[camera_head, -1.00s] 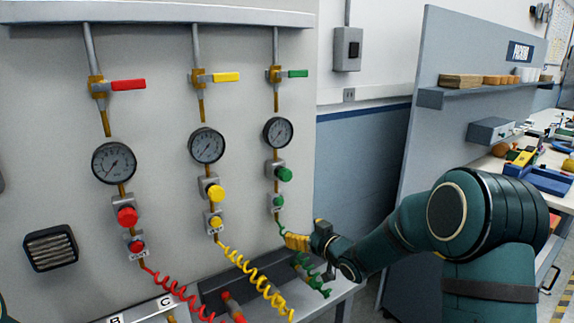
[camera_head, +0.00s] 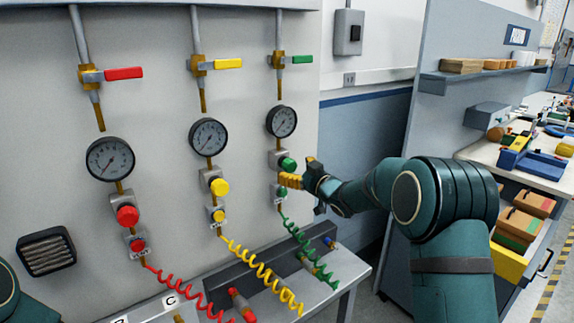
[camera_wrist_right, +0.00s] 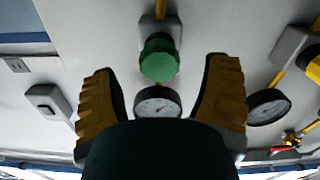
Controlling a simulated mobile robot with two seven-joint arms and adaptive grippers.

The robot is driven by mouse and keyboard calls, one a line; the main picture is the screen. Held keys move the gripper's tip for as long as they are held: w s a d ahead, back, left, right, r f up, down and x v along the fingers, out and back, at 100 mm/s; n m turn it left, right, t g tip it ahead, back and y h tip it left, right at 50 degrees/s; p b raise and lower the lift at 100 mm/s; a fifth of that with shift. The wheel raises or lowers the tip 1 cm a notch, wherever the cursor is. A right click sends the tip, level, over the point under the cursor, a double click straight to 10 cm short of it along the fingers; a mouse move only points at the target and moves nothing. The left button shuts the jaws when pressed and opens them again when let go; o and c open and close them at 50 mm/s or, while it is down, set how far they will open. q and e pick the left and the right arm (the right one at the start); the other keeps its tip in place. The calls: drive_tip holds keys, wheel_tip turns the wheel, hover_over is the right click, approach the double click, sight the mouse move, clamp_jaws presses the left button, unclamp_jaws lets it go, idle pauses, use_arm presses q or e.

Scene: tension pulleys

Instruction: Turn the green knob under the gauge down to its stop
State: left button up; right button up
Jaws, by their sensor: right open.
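The green knob (camera_head: 288,164) sits on its grey regulator under the right-hand gauge (camera_head: 282,121). My right gripper (camera_head: 289,179) is just below and in front of the knob in the head view. In the right wrist view its two yellow fingers (camera_wrist_right: 160,95) are spread wide and empty. The green knob (camera_wrist_right: 159,60) shows between and beyond the fingertips there, with the gauge (camera_wrist_right: 158,102) partly hidden behind my gripper body. Whether a finger touches the knob cannot be told. My left gripper is not in view.
Below the knob are a smaller green fitting (camera_head: 281,192) and a coiled green hose (camera_head: 310,250). Yellow (camera_head: 219,187) and red (camera_head: 127,215) knobs stand to the left. A green valve lever (camera_head: 302,60) is above the gauge. A grey partition (camera_head: 440,140) stands at right.

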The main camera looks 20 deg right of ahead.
sight(292, 167)
drive_tip(key=shift+x, duration=2.5)
drive_tip(key=c, duration=1.2)
